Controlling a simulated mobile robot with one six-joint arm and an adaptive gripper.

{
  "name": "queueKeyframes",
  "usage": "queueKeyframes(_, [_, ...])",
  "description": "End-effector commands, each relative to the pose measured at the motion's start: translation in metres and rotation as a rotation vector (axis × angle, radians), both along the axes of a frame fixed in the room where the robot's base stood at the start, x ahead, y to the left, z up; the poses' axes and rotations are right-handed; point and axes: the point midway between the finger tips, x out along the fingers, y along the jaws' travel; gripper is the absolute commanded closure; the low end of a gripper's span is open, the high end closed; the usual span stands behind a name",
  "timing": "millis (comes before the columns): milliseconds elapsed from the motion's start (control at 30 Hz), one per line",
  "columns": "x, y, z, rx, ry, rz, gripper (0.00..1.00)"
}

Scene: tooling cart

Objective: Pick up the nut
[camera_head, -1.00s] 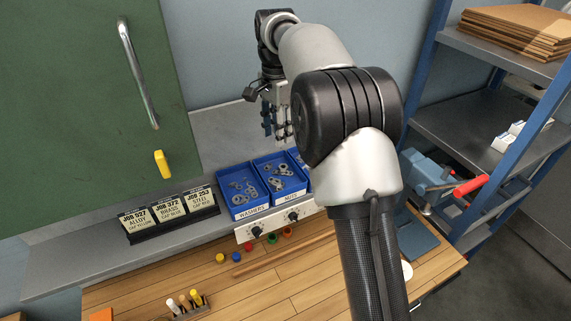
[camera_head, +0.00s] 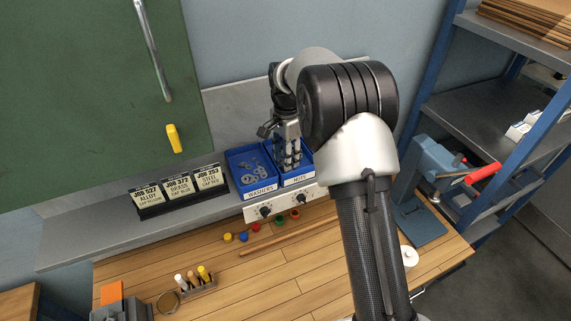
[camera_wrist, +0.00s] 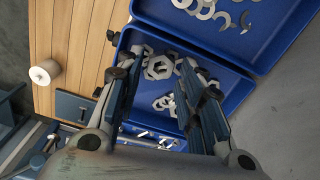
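Several grey hex nuts lie in the blue bin labelled NUTS (camera_head: 300,179). In the wrist view a large nut (camera_wrist: 158,67) shows between my fingertips, with smaller nuts (camera_wrist: 165,102) nearby in the same bin (camera_wrist: 235,82). My gripper (camera_head: 289,160) points down over the NUTS bin and covers most of its contents in the head view. In the wrist view my gripper (camera_wrist: 156,70) is open, its two fingers apart on either side of the large nut. I cannot tell how far the fingertips are above it.
The blue WASHERS bin (camera_head: 232,172) with loose washers (camera_wrist: 220,14) adjoins on the left in the head view. Job cards (camera_head: 178,191) stand further left. Below the bins are a knob panel (camera_head: 283,205) and coloured caps (camera_head: 256,228).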

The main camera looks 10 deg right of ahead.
Motion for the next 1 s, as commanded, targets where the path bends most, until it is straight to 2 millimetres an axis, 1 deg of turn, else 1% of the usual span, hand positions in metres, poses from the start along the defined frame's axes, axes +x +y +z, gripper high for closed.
queueKeyframes(33, [-0.0005, -0.0002, -0.0066, 0.000, 0.002, 0.000, 0.65])
queueKeyframes(100, [0.0001, -0.0003, -0.0111, 0.000, 0.000, 0.000, 0.65])
queueKeyframes(367, [0.0002, -0.0003, -0.0132, 0.000, -0.001, 0.000, 0.65])
queueKeyframes(867, [0.0002, -0.0003, -0.0129, 0.000, -0.001, 0.000, 0.98])
queueKeyframes(1000, [0.0003, -0.0003, -0.0127, 0.000, -0.001, 0.000, 0.99])
